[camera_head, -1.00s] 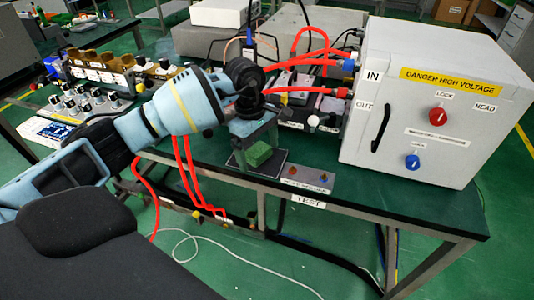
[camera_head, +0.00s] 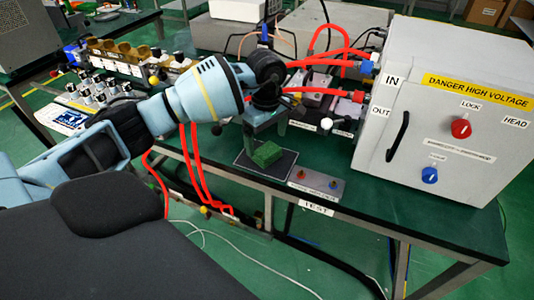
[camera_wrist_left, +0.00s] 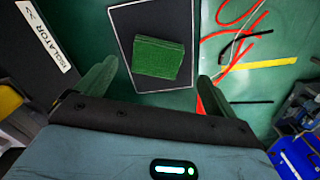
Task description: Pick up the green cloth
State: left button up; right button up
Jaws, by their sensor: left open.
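The green cloth (camera_head: 266,154) is a small folded block on a dark, white-edged mat (camera_head: 246,163) near the front edge of the bench. In the left wrist view the cloth (camera_wrist_left: 160,58) lies ahead of the jaws, between the lines of the two fingers. My left gripper (camera_head: 262,132) points down above and just behind the cloth in the head view. Its fingers (camera_wrist_left: 155,74) are spread wide and empty, apart from the cloth. My right gripper is not in view.
A control plate (camera_head: 317,184) with small knobs sits right of the mat. The large white high-voltage box (camera_head: 445,110) stands farther right. Red cables (camera_head: 320,60) run behind my gripper, and several knobbed parts (camera_head: 105,88) stand at the left.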

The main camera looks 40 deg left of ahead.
aim_at(267, 150)
pick_arm(q)
jog(key=f, duration=0.4)
jog(key=shift+w+f, duration=0.25)
jog(key=shift+f, duration=0.05)
jog(key=shift+c, duration=0.3)
jog(key=c, duration=1.1)
jog(key=shift+r, duration=0.15)
jog(key=shift+a+r, duration=0.1)
jog(key=shift+r, duration=0.45)
notch_tip(267, 150, up, 2)
jog(key=shift+r, duration=0.2)
jog(key=s+d, duration=0.1)
jog(key=s, duration=0.4)
jog(key=s+d, duration=0.1)
jog(key=s, duration=0.4)
jog(key=s+d+r, duration=0.1)
jog(key=s, duration=0.4)
jog(key=shift+s+d+r+b, duration=0.1)
jog(key=shift+s+d+b, duration=0.25)
